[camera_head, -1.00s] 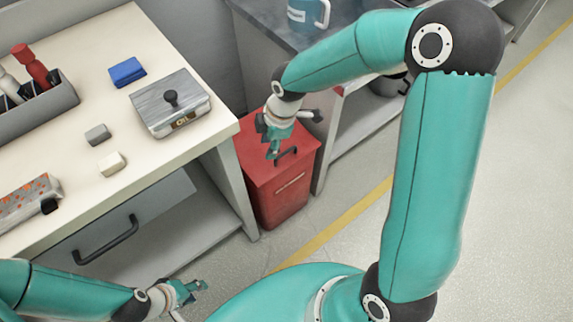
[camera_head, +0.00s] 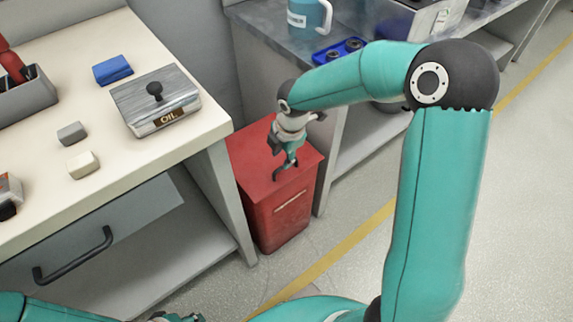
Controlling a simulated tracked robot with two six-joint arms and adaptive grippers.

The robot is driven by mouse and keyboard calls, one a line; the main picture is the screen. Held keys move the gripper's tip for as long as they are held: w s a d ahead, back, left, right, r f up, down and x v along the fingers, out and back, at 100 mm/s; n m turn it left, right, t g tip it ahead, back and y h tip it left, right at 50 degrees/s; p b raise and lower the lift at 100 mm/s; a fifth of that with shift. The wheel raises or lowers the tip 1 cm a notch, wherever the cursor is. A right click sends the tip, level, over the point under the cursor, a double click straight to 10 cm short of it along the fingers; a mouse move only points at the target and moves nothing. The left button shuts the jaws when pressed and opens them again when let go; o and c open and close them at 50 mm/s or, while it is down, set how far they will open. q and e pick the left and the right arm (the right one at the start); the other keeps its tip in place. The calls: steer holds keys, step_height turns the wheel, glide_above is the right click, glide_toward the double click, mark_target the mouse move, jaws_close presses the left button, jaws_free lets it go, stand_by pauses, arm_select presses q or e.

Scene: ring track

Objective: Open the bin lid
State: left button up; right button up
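The red bin (camera_head: 280,222) stands on the floor between the workbench and the grey counter. Its red lid (camera_head: 250,150) lies flat and closed on top. My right gripper (camera_head: 284,172) points down at the lid's front part, where the dark handle is. Its fingers cover most of the handle, and I cannot tell whether they are closed on it. My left gripper (camera_head: 180,317) shows only as a small piece at the bottom edge, away from the bin.
The workbench (camera_head: 110,150) at left has an OIL box (camera_head: 156,100), a blue block (camera_head: 113,70) and small blocks. Its drawer (camera_head: 110,225) is shut. The counter (camera_head: 270,27) behind carries a mug (camera_head: 309,14) and a blue tray (camera_head: 338,50). Floor at right is clear.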

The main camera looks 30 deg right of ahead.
mark_target(280, 168)
steer(key=f, duration=0.2)
steer(key=w+f+b, duration=0.1)
steer(key=f, duration=0.2)
steer(key=shift+f, duration=0.2)
steer(key=shift+w, duration=0.1)
jaws_close()
